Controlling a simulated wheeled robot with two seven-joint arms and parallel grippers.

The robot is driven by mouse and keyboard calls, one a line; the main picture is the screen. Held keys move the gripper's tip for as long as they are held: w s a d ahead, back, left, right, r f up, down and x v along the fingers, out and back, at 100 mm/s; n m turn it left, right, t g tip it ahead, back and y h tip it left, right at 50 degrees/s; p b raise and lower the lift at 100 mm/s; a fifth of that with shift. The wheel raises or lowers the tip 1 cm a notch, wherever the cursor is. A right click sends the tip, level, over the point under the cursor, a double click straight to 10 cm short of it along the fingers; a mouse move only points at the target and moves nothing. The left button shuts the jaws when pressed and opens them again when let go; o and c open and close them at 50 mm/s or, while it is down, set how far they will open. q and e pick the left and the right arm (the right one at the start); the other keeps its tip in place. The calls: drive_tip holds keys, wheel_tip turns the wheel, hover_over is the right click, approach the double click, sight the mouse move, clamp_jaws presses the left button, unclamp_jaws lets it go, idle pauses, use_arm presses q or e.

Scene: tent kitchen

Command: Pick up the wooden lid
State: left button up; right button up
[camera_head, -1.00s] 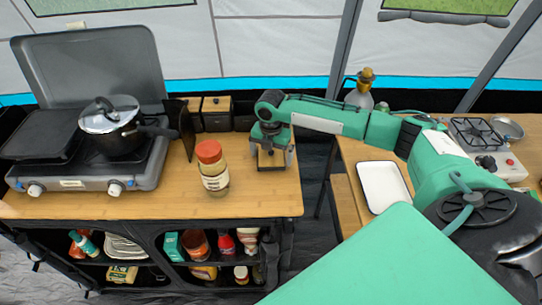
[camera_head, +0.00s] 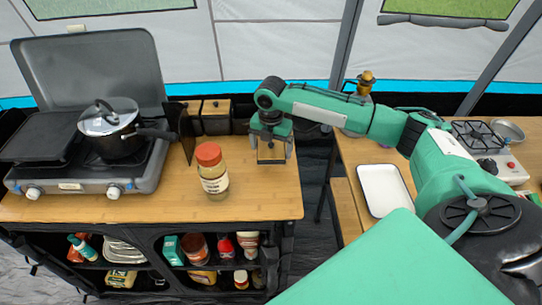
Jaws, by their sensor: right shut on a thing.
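The wooden lid (camera_head: 271,155) is a small light-brown square at the right back part of the wooden counter. My right gripper (camera_head: 272,152) points down over it, with one finger on each side, and is shut on it. The gripper hides part of the lid. A dark edge shows along the lid's near side; I cannot tell how far it is above what lies below. My left gripper is not in view.
Two dark containers with wooden lids (camera_head: 216,107) stand left of the gripper. A jar with an orange cap (camera_head: 213,172) stands nearer. A stove (camera_head: 75,178) holds a pot (camera_head: 110,128). A white tray (camera_head: 384,189) lies on the right table. The counter's front right is clear.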

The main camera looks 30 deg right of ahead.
wheel_tip(320, 180, up, 15)
drive_tip(key=b, duration=0.1)
drive_tip(key=shift+r, duration=0.15)
